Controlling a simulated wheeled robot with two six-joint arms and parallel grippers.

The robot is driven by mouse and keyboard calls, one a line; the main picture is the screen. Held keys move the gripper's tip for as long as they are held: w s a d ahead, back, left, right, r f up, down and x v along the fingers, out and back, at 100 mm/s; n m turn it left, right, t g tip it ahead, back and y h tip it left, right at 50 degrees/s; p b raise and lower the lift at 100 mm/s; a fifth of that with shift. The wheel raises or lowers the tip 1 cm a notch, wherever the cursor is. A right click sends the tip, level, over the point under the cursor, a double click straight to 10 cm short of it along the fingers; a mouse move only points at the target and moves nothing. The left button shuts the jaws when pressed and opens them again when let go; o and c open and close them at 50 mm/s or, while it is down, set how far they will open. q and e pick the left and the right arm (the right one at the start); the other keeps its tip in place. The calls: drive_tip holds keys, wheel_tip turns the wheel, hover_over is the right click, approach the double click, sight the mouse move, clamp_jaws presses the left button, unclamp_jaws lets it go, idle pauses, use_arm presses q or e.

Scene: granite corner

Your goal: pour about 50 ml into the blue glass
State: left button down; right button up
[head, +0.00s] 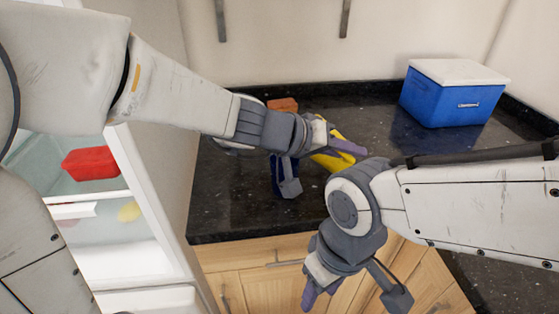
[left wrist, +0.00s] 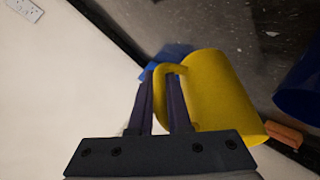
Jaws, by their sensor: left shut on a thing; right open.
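My left gripper (head: 350,147) is above the counter, shut on the handle of a yellow jug (head: 330,160). In the left wrist view the handle sits between the fingers (left wrist: 162,90), with the jug's body (left wrist: 222,100) to their right. The jug's opening and contents are hidden, and I cannot tell its exact tilt. The dark blue glass (head: 277,185) stands on the counter below my left wrist, partly covered by it. A dark blue shape at the wrist view's right edge looks like this glass (left wrist: 302,88), apart from the jug. My right gripper (head: 308,294) is open and empty before the cabinets.
A blue cooler with a white lid (head: 452,102) stands at the back right. An orange block (head: 283,104) lies behind my left wrist. The open fridge at left holds a red item (head: 90,163). The dark counter (head: 375,110) is clear between jug and cooler.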

use_arm(q)
drive_tip(key=shift+a+r+t+h+b, duration=0.2)
drive_tip(key=shift+r+t+h+b, duration=0.1)
drive_tip(key=shift+h+b, duration=0.3)
use_arm(e)
wheel_tip(320, 180, down, 2)
drive_tip(key=shift+a, duration=0.15)
use_arm(q)
drive_tip(key=shift+a+r+n+h, duration=0.3)
drive_tip(key=shift+r+h, duration=0.25)
drive_tip(key=shift+h, duration=0.25)
use_arm(e)
drive_tip(key=shift+a+f, duration=0.15)
drive_tip(key=shift+a, duration=0.05)
use_arm(q)
drive_tip(key=shift+a+r+h, duration=0.15)
drive_tip(key=shift+a+h, duration=0.15)
drive_tip(key=shift+a, duration=0.25)
drive_tip(key=shift+a+r, duration=0.1)
drive_tip(key=shift+r, duration=0.05)
use_arm(e)
drive_tip(key=shift+a, duration=0.1)
idle(0.8)
use_arm(q)
drive_tip(key=shift+r, duration=0.1)
